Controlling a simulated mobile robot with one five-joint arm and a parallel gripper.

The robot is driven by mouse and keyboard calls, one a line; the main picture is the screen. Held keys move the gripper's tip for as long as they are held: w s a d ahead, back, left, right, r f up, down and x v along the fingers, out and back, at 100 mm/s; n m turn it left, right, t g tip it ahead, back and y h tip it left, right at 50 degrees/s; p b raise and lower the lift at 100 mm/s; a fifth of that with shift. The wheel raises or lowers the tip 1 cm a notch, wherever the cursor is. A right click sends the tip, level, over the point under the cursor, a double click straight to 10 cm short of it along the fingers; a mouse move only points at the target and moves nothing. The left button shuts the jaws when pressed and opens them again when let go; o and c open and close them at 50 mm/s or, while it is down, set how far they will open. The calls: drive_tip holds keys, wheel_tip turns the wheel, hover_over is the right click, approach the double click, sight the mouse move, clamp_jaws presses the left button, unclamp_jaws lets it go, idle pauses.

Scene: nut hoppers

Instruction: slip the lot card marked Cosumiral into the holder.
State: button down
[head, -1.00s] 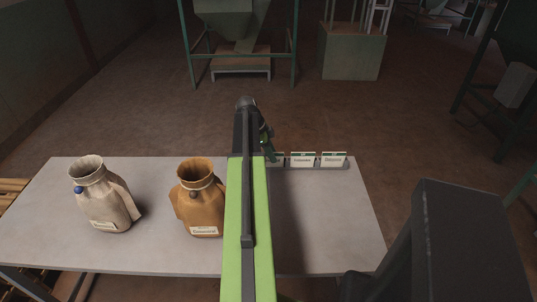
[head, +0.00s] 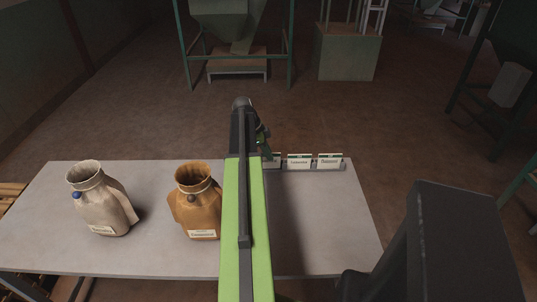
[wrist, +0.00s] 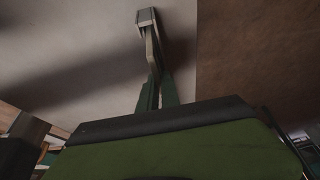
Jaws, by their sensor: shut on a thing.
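My gripper (head: 267,152) is at the left part of a grey card rack (head: 318,168) on the table's back right edge. It is shut on a thin card, seen nearly edge-on in the wrist view (wrist: 153,52); its lettering cannot be read. In the wrist view the green fingers (wrist: 158,92) point toward the grey rack end (wrist: 147,17). A white card (head: 276,160) shows just right of the fingers, partly hidden by my arm. Two more white cards, a middle one (head: 299,162) and a right one (head: 329,160), stand in the rack, their print too small to read surely.
A pale sack (head: 100,205) and a brown sack (head: 190,210) stand on the left of the grey table (head: 325,225), each with a white label low on its front. The table's right front is clear. Green-framed hoppers stand on the floor behind.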

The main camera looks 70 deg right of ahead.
drive_tip(key=shift+r+p, duration=3.05)
drive_tip(key=shift+r, duration=0.2)
drive_tip(key=s+a, duration=0.3)
drive_tip(key=a, duration=0.6)
drive_tip(key=shift+s+a, duration=0.15)
drive_tip(key=shift+s, duration=0.1)
idle(0.6)
